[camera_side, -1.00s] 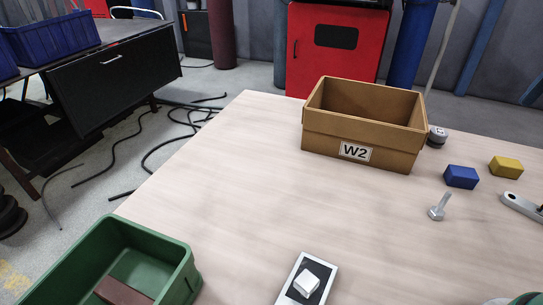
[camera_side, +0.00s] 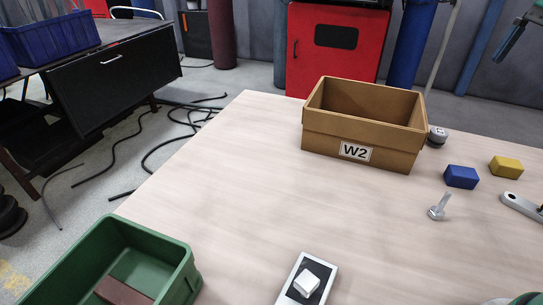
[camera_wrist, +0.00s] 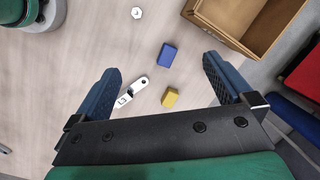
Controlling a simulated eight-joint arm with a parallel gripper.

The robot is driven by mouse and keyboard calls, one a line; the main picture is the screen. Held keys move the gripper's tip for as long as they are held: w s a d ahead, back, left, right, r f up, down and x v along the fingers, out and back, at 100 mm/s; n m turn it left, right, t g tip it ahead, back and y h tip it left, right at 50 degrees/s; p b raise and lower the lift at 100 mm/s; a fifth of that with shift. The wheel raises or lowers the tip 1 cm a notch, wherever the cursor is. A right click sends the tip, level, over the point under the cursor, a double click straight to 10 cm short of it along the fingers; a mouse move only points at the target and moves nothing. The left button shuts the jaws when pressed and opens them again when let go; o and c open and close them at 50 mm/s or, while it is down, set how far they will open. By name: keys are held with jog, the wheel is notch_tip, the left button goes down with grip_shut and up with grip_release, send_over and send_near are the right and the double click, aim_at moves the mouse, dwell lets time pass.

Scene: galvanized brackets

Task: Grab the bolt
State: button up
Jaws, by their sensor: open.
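The bolt (camera_side: 439,208) is silver and stands on its head on the light wood table, shank pointing up, at the right of the side view. In the wrist view the bolt (camera_wrist: 137,13) shows from above as a small pale hexagon near the top edge. My gripper (camera_wrist: 162,64) has its two dark blue fingers spread wide with nothing between them held. It is high above the table, and the bolt lies beyond its fingertips. A teal part of my arm or gripper (camera_side: 510,40) shows at the top right of the side view.
A blue block (camera_side: 461,177), a yellow block (camera_side: 506,167) and a metal bracket (camera_side: 522,207) lie near the bolt. A brown W2 box (camera_side: 330,142) and a dark knob (camera_side: 437,137) stand behind. A green bin (camera_side: 183,262) and a white block (camera_side: 306,283) on a dark plate are in front.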

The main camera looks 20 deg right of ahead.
jog(key=w+a+f+n+t+h, duration=0.1)
jog(key=w+a+f+n, duration=0.1)
jog(key=a+f+n, duration=0.3)
jog(key=a+n, duration=0.3)
jog(key=shift+w+f+t+h, duration=0.15)
jog(key=shift+f+t+h, duration=0.1)
jog(key=shift+t+h, duration=0.15)
jog(key=a+f+n+t, duration=0.1)
jog(key=a+f+n, duration=0.1)
jog(key=a+n, duration=0.1)
jog(key=a+f+n+t, duration=0.1)
jog(key=a+f+n, duration=0.1)
jog(key=a+n, duration=0.1)
jog(key=s+a+f+n+t, duration=0.1)
jog(key=a+f+n, duration=0.2)
jog(key=n, duration=0.1)
jog(key=shift+t, duration=0.3)
jog(key=shift+c, duration=0.7)
jog(key=shift+a+f+n, duration=0.15)
jog(key=shift+f+n, duration=0.15)
jog(key=shift+n, duration=0.3)
jog(key=c, duration=0.3)
jog(key=shift+a, duration=0.1)
jog(key=shift+c, duration=1.4)
